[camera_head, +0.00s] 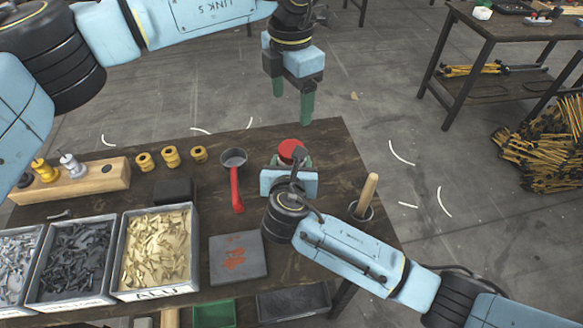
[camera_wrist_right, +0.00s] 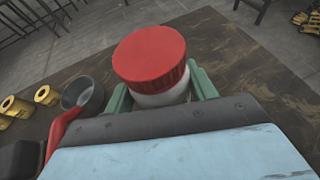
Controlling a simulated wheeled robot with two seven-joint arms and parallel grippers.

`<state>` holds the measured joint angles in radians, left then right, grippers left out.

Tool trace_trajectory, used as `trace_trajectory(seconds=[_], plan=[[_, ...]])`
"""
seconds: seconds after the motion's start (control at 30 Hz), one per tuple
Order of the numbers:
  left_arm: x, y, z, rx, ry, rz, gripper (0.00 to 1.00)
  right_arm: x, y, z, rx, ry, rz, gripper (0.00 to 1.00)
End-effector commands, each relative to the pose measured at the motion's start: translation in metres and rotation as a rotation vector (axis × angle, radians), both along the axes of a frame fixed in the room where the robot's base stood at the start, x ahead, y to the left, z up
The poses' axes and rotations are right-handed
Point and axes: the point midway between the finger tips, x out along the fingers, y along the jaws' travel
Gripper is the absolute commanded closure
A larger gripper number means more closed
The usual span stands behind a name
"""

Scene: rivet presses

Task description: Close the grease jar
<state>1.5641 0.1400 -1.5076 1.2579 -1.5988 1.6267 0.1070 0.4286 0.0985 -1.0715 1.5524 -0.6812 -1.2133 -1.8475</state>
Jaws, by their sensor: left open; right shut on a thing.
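The grease jar (camera_wrist_right: 160,97) has a white body and a ribbed red lid (camera_wrist_right: 150,55). The lid sits on top of the body, and in the head view the lid (camera_head: 291,149) shows near the table's far edge. Whether it is fully tightened I cannot tell. My right gripper (camera_head: 292,160) is shut on the jar; in the right wrist view its green fingers (camera_wrist_right: 162,100) stand on both sides of the white body, below the lid. My left gripper (camera_head: 293,103) is open and empty, pointing down, beyond and above the jar.
A grey pan with a red handle (camera_head: 236,180) lies left of the jar. A wooden-handled tool in a cup (camera_head: 366,190) stands right. Yellow spools (camera_head: 171,156), parts bins (camera_head: 155,250) and a grey plate (camera_head: 238,259) occupy the left and front.

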Motion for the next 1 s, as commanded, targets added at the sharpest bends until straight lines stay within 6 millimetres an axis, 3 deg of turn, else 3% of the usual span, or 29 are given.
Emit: trace_trajectory(seconds=[0.17, 0.2, 0.4, 0.77, 1.0], plan=[[0.000, 0.000, 0.000, 0.000, 0.000, 0.000, 0.25, 0.000, 0.000, 0.000, 0.000, 0.000, -0.001, 1.00], [0.000, 0.000, 0.000, 0.000, 0.000, 0.000, 0.25, 0.000, 0.000, 0.000, 0.000, 0.000, -0.001, 0.43], [0.000, 0.000, 0.000, 0.000, 0.000, 0.000, 0.25, 0.000, 0.000, 0.000, 0.000, 0.000, -0.001, 0.19], [0.000, 0.000, 0.002, 0.000, 0.000, 0.000, 0.25, -0.006, 0.001, 0.003, 0.000, 0.000, 0.001, 0.19], [0.000, 0.000, 0.016, 0.000, 0.000, 0.000, 0.25, -0.048, 0.003, 0.022, 0.001, 0.002, 0.002, 0.19]])
